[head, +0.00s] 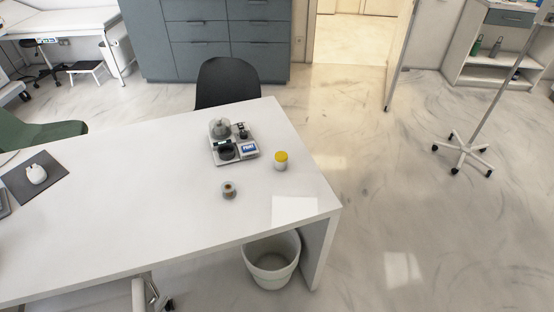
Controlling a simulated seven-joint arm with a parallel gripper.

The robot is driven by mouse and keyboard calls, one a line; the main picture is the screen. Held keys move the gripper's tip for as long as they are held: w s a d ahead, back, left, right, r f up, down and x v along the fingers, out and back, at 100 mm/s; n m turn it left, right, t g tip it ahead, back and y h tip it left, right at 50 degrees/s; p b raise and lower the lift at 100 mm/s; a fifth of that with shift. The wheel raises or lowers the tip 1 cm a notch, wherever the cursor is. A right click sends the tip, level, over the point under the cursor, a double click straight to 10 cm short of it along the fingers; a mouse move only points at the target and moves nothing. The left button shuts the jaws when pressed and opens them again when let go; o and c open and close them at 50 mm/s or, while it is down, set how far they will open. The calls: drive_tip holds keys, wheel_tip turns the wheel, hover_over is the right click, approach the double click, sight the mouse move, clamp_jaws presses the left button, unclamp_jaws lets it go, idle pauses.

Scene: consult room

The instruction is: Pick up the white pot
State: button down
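A small white pot with a yellow lid (281,163) stands upright on the white desk (130,200), near the desk's right end. Nothing touches it. My gripper is not in view, so its place relative to the pot cannot be told.
A grey tray with several small devices (219,158) lies just left of the pot. A small round grey item with a brownish middle (229,190) is nearer the front. A black chair (228,84) stands behind the desk. A white bin (271,262) is below the front edge. The desk's left-centre is clear.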

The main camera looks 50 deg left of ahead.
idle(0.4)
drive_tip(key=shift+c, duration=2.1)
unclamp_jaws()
